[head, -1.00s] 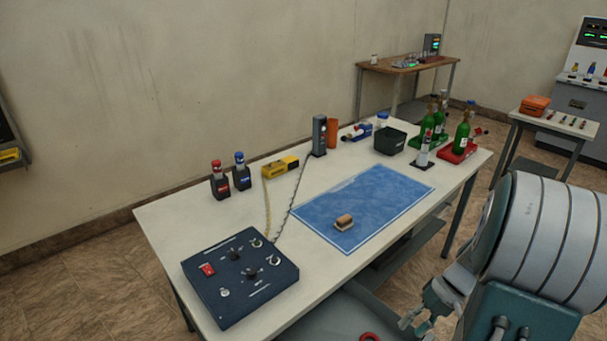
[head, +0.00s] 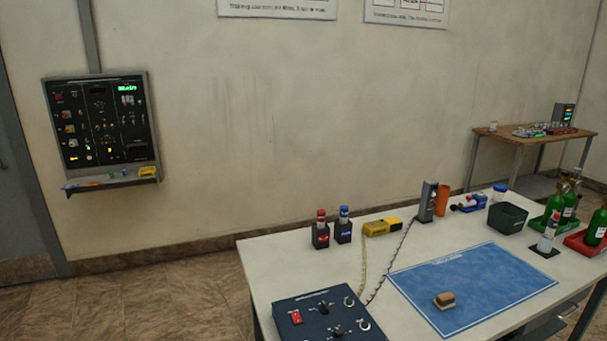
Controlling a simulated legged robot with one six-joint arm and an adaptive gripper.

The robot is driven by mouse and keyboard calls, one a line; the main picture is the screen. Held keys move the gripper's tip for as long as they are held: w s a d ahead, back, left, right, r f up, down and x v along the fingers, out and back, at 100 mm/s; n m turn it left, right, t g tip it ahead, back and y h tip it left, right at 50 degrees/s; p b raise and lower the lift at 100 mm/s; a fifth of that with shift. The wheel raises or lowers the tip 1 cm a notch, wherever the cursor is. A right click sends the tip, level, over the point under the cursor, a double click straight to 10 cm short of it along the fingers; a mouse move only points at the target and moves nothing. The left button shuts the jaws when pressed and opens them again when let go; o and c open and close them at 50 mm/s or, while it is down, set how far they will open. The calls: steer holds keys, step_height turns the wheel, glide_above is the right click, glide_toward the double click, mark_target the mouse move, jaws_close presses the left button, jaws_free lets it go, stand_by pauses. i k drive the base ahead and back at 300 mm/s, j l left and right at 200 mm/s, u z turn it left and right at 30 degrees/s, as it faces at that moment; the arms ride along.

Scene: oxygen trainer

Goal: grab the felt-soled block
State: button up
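The felt-soled block (head: 444,300) is a small brown block with a pale underside. It lies on the blue mat (head: 490,274), towards the mat's near left part, on the white table (head: 277,262). Nothing touches it from above. My gripper does not show in the head view now, so its state is hidden.
Red and blue bottles (head: 332,232), a black bin (head: 507,217) and green bottles (head: 558,205) line the back. A panel (head: 101,122) hangs on the wall.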

mark_target(444, 302)
steer(key=k+l+z, duration=0.35)
steer(key=k+l, duration=0.2)
steer(key=l, duration=0.6)
steer(key=i+l+u, duration=0.2)
steer(key=l, duration=0.2)
steer(key=i+l+u, duration=0.2)
steer(key=l, duration=0.25)
steer(key=l+u, duration=0.2)
steer(key=l, duration=0.25)
steer(key=i+l+u, duration=0.2)
steer(key=l, duration=0.25)
steer(key=i+l+u, duration=0.75)
steer(key=i+l, duration=0.2)
steer(key=i, duration=0.3)
steer(key=u, duration=0.05)
